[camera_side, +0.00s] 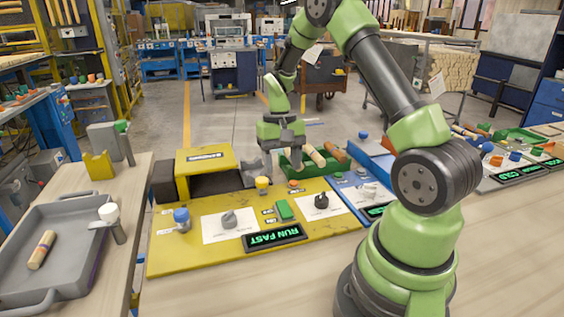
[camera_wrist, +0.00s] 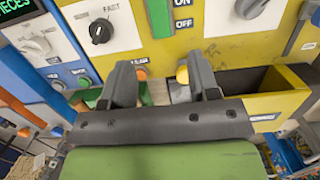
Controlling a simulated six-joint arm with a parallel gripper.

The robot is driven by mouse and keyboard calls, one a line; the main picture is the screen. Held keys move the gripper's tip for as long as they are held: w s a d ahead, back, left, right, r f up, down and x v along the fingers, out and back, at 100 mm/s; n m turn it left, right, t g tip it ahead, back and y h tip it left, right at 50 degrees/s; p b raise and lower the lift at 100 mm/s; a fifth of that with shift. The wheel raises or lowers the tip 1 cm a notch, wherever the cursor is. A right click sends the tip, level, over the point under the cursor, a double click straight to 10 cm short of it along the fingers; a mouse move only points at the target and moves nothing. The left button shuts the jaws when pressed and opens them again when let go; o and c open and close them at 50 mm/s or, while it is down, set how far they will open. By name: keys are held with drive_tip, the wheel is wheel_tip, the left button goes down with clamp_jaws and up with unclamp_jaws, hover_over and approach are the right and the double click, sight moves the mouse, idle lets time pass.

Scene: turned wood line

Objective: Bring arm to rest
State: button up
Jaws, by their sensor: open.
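My gripper (camera_side: 283,160) hangs pointing down above the back part of the yellow control panel (camera_side: 180,255), close to the green bin. It is open and nothing shows between its fingers. In the wrist view my gripper (camera_wrist: 160,82) has its two dark fingers apart, with an orange button (camera_wrist: 141,73) and a yellow knob (camera_wrist: 182,75) seen near the fingertips. I cannot tell from these views how high the fingertips are above the panel.
The green bin (camera_side: 294,172) holds turned wood pieces (camera_side: 315,157). A yellow box (camera_side: 205,160) stands left of my gripper. The panel carries several knobs and a display (camera_side: 275,237) reading "RUN FAST". A grey tray (camera_side: 75,215) with one wood piece (camera_side: 41,250) lies at left.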

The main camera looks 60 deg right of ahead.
drive_tip(key=s+a+r+n+t, duration=0.2)
drive_tip(key=s+a+r+t, duration=0.15)
drive_tip(key=a+r, duration=0.95)
drive_tip(key=s+a+r+n+t, duration=0.3)
drive_tip(key=s+a+r+t, duration=0.2)
drive_tip(key=s, duration=0.4)
drive_tip(key=shift+s+a+r+y, duration=0.15)
drive_tip(key=shift+s+r+y, duration=0.25)
drive_tip(key=shift+r, duration=0.2)
idle(2.3)
